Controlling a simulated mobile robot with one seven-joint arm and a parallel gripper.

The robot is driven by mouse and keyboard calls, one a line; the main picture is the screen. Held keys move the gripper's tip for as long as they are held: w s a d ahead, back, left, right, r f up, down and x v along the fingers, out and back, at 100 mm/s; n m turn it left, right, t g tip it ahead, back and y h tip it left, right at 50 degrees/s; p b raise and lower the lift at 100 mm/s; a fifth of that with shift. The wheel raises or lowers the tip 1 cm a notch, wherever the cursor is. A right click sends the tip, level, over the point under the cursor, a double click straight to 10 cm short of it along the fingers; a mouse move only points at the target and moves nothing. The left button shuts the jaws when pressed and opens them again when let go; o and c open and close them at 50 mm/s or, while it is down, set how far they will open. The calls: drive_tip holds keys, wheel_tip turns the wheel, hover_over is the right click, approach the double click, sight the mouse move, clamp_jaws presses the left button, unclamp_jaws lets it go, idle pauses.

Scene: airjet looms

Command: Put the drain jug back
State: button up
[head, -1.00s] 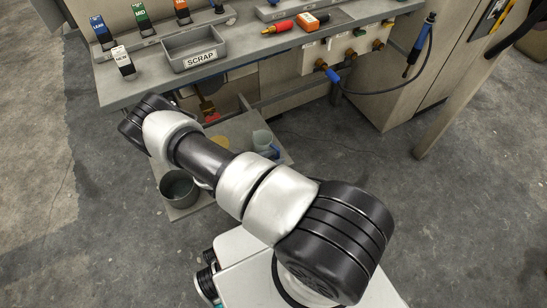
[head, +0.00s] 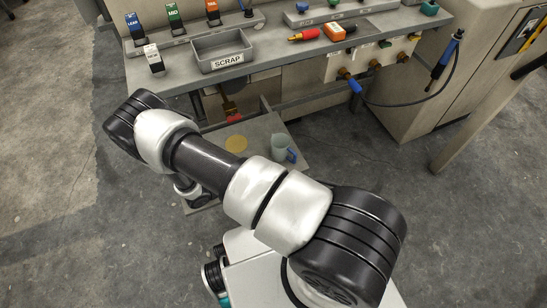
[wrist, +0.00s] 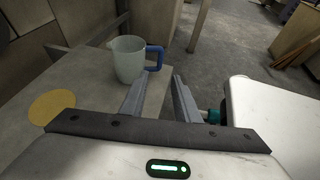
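The jug (head: 278,148) is a pale, translucent cup with a blue handle. It stands upright on a low grey shelf (head: 262,130) under the bench. In the wrist view the jug (wrist: 128,62) is ahead and slightly left, its blue handle (wrist: 156,58) turned to the right. My gripper (wrist: 163,82) is open, with nothing between its fingers, and appears short of the jug, apart from it. In the head view my arm hides the fingers. A flat yellow disc (head: 236,143) lies on the shelf left of the jug, and it also shows in the wrist view (wrist: 52,107).
The bench above holds a grey SCRAP bin (head: 222,49), coloured holders, a red tool (head: 305,34) and an orange device (head: 335,32). A blue-handled tool hangs on a hose (head: 445,58) at the right. A bench leg (head: 471,125) stands right. Floor between is clear.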

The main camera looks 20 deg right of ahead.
wheel_tip(320, 180, up, 30)
drive_tip(key=m+g+y, duration=0.4)
drive_tip(key=m+y, duration=0.2)
drive_tip(key=m, duration=0.6)
drive_tip(key=s+a+r+m+t+y, duration=0.1)
drive_tip(key=s+r+m+t+y, duration=0.2)
drive_tip(key=s+r, duration=0.4)
drive_tip(key=s+a+r+m+t+y, duration=0.1)
drive_tip(key=s+r+m+t+y, duration=0.2)
drive_tip(key=s+r, duration=0.4)
wheel_tip(320, 180, up, 5)
drive_tip(key=shift+s+r+m+y, duration=0.15)
drive_tip(key=shift+m+y, duration=0.35)
drive_tip(key=shift+m, duration=0.7)
drive_tip(key=shift+a, duration=0.1)
wheel_tip(320, 180, up, 24)
drive_tip(key=p, duration=2.4)
drive_tip(key=shift+r, duration=0.2)
